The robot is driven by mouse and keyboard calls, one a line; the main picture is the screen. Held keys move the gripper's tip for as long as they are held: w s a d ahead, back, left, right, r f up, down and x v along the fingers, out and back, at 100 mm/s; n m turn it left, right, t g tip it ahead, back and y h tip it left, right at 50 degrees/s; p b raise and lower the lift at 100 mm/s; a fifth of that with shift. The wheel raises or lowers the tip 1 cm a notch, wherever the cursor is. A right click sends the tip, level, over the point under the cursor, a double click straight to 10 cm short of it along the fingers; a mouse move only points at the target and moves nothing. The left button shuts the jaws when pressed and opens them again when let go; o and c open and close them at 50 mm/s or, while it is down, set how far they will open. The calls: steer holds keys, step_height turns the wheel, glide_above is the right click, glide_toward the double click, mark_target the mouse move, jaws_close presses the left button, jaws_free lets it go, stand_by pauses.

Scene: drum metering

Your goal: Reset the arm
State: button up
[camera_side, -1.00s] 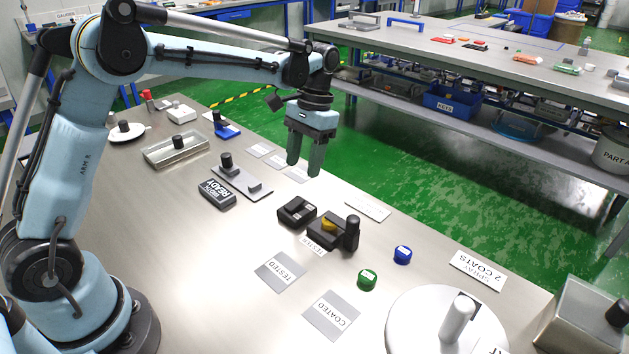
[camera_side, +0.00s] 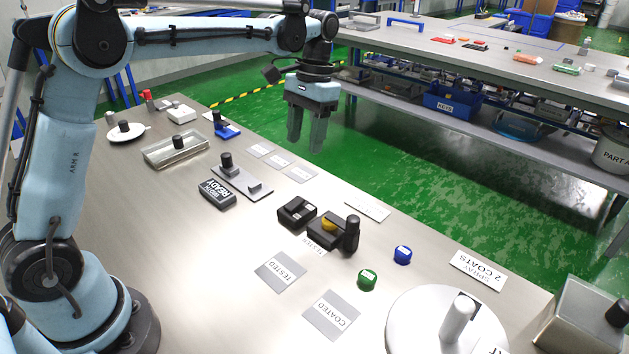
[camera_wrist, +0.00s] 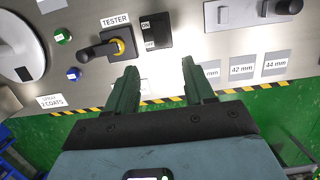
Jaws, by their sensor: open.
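My gripper (camera_side: 307,132) hangs in the air above the far edge of the metal bench in the side view, fingers pointing down. In the wrist view my gripper (camera_wrist: 157,85) shows its two fingers apart with nothing between them. The black tester (camera_side: 330,229) with a yellow knob and black handle stands below and nearer the camera, apart from the fingers. It also shows in the wrist view (camera_wrist: 112,47). A black switch box (camera_side: 297,212) sits beside the tester. Grey mats marked TESTED (camera_side: 280,271) and COATED (camera_side: 331,315) lie bare.
A green cap (camera_side: 367,280) and a blue cap (camera_side: 403,254) stand near a white round turntable (camera_side: 410,325). A READY display (camera_side: 217,193) and a grey plate with black knobs (camera_side: 242,181) lie left. A metal box (camera_side: 583,322) stands at right.

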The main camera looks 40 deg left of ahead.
steer(key=s+d+f+t, duration=0.1)
steer(key=s+t, duration=0.8)
steer(key=s, duration=0.6)
steer(key=shift+s+f, duration=0.3)
